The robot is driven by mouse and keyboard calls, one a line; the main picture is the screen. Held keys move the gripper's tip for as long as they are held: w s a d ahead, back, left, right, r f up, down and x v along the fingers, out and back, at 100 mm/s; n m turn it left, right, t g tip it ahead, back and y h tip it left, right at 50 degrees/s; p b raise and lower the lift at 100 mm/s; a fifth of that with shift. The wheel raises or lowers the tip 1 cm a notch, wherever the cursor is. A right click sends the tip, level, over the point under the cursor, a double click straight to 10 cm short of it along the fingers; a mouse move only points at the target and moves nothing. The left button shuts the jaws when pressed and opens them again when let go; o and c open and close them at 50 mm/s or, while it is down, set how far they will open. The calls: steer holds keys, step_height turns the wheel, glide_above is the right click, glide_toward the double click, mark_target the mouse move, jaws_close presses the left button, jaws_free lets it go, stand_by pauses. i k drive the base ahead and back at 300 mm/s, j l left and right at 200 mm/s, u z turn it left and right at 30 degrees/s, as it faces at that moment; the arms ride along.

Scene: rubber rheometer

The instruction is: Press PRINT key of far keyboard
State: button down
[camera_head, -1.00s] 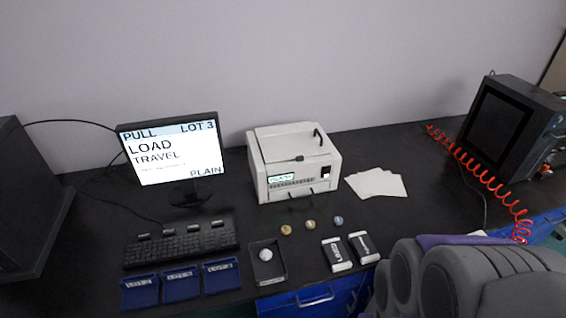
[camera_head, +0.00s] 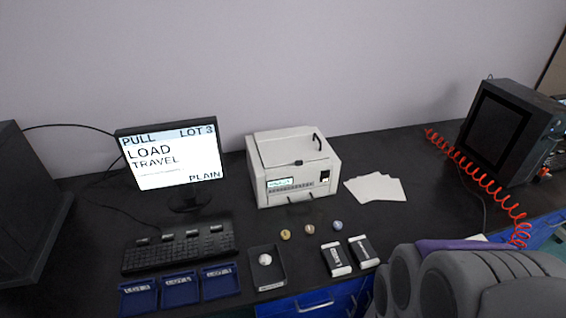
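A black keyboard (camera_head: 178,252) lies on the dark bench at the left, below the monitor. Several raised, labelled keys (camera_head: 167,238) stand along its far edge; their lettering is too small to read, so I cannot tell which one is PRINT. The monitor (camera_head: 172,155) shows PULL, LOT 3, LOAD, TRAVEL and PLAIN. Part of my arm (camera_head: 470,280) fills the lower right. My gripper is not in view.
Blue LOT trays (camera_head: 180,290) stand in front of the keyboard, beside a black tray (camera_head: 268,283) with a white ball. A white printer (camera_head: 293,168), paper sheets (camera_head: 375,188), small balls (camera_head: 309,229) and two labelled blocks (camera_head: 336,259) are rightward. A red coiled hose (camera_head: 478,178) lies far right.

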mark_target(219, 228)
steer(key=u, duration=1.45)
